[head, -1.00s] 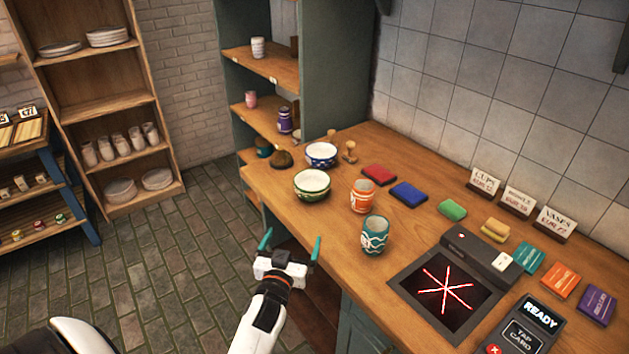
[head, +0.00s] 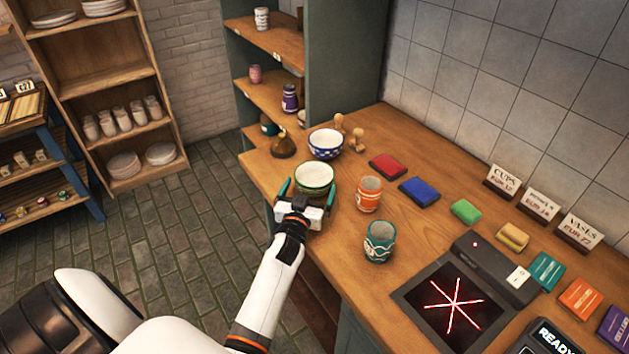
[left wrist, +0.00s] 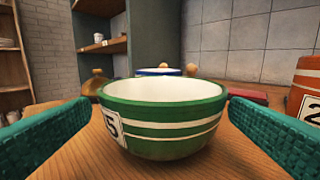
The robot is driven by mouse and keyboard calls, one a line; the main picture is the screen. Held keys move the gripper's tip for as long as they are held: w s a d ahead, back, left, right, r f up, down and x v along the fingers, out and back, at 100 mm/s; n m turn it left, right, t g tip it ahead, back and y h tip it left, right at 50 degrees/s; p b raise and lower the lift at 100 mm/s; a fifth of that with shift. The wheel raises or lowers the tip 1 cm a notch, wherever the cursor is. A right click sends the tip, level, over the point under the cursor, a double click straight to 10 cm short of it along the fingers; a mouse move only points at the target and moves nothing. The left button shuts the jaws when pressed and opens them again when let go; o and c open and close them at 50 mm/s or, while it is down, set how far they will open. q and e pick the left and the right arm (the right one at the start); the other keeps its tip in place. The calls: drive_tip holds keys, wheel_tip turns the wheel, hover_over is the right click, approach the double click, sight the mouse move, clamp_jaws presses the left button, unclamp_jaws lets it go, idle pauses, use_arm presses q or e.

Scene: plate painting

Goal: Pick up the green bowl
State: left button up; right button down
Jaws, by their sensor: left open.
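The green bowl (head: 314,180), with white stripes and a white inside, stands upright near the left edge of the wooden counter. My left gripper (head: 308,190) is open at the bowl, with one teal finger on each side of it. In the left wrist view the bowl (left wrist: 162,120) fills the middle, with a number tag on its left side. The fingers of my left gripper (left wrist: 160,125) flank it there, and I cannot tell whether they touch it. My right gripper is not in view.
A blue-patterned bowl (head: 325,144) stands just behind. An orange cup (head: 368,194) is close on the right, and a teal cup (head: 379,242) is nearer. A brown object (head: 284,146) sits at the back left. Red (head: 387,167) and blue (head: 419,192) blocks lie further right.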

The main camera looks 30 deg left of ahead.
sight(318, 166)
use_arm(q)
drive_tip(key=x, duration=0.4)
drive_tip(key=shift+w+r+p, duration=0.1)
drive_tip(key=shift+w+p, duration=0.15)
drive_tip(key=shift+p, duration=0.15)
drive_tip(key=shift+w, duration=0.2)
drive_tip(key=shift+c, duration=0.6)
drive_tip(key=c, duration=0.6)
drive_tip(key=shift+c, duration=0.2)
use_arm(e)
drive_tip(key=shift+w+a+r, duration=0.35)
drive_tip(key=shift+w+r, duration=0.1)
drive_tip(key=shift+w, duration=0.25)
